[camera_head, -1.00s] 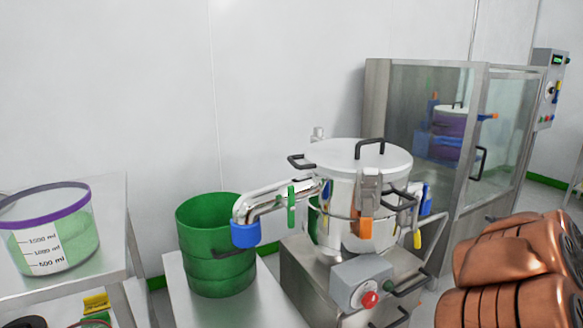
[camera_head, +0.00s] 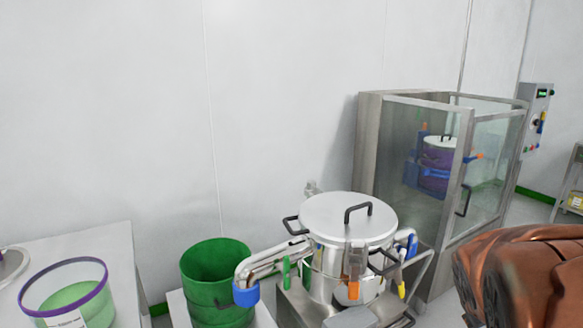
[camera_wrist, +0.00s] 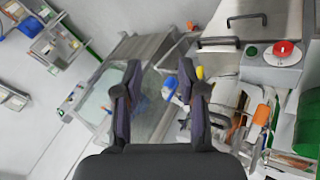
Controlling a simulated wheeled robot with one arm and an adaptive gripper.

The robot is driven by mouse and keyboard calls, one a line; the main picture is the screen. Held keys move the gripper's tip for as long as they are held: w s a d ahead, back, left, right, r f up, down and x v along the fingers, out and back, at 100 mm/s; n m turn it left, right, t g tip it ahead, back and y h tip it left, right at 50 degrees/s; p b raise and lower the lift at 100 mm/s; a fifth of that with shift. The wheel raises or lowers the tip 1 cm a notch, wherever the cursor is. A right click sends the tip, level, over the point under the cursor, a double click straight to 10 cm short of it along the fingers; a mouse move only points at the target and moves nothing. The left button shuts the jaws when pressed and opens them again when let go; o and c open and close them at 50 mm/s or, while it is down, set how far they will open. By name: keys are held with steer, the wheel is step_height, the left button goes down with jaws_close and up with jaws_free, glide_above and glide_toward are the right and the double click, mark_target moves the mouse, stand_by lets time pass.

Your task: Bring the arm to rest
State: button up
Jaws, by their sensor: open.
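My gripper (camera_wrist: 158,85) shows in the wrist view with its two dark fingers apart and nothing between them. The head view does not show the gripper; only a copper-coloured part of my arm shows at its lower right. In the wrist view, the glass-walled cabinet lies behind the fingers, and a steel base with a red button (camera_wrist: 284,48) is at the upper right.
A steel vessel (camera_head: 340,263) with a lidded top and side pipe stands at centre right. A green bucket (camera_head: 205,292) is left of it. A clear purple-rimmed tub (camera_head: 66,318) sits on the left table (camera_head: 105,250). A glass cabinet (camera_head: 372,150) stands behind the vessel.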

steer(key=s+a+r+g+y+p, duration=0.2)
steer(key=s+a+g+y+p, duration=0.1)
steer(key=s+a, duration=0.7)
steer(key=s+a+r+g+y+p, duration=0.1)
steer(key=s+a+p, duration=0.4)
steer(key=s+a, duration=0.5)
steer(key=shift+a+r+m+g+y, duration=0.35)
steer(key=shift+g+y, duration=0.55)
steer(key=shift+g, duration=0.3)
steer(key=shift+d, duration=0.1)
steer(key=shift+c, duration=0.4)
